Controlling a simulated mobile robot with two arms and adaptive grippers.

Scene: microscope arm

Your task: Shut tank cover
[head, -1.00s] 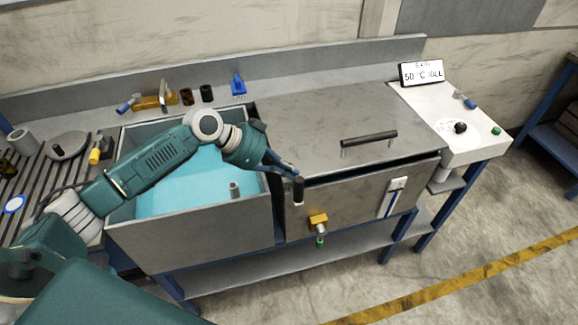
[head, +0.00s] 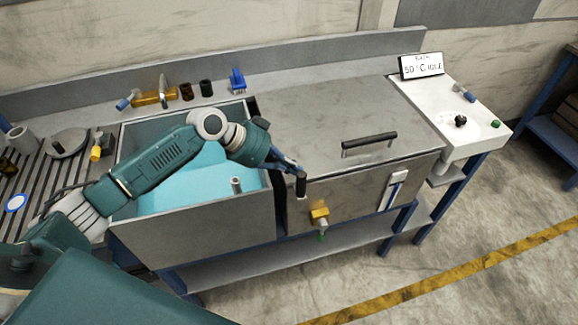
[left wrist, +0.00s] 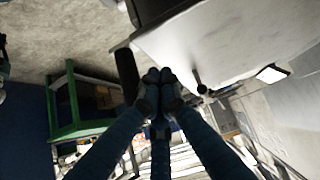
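The tank cover (head: 330,118) is a flat grey steel lid with a black bar handle (head: 369,143). It lies over the right-hand tank (head: 350,195), its front edge down at the tank's front wall with only a thin dark line visible. My left gripper (head: 299,170) is at the cover's front left corner, beside a short black upright cylinder (head: 301,186). In the left wrist view its fingertips (left wrist: 160,76) are together with nothing seen between them. A dark rounded piece (left wrist: 126,72) is beside them. I cannot tell whether the fingers touch the cover. My right gripper is out of view.
An open basin of blue liquid (head: 190,185) lies left of the tank under my left arm. A brass valve (head: 320,217) sticks out of the tank's front. A display sign (head: 422,65) and a white panel with knobs (head: 450,112) stand at the right.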

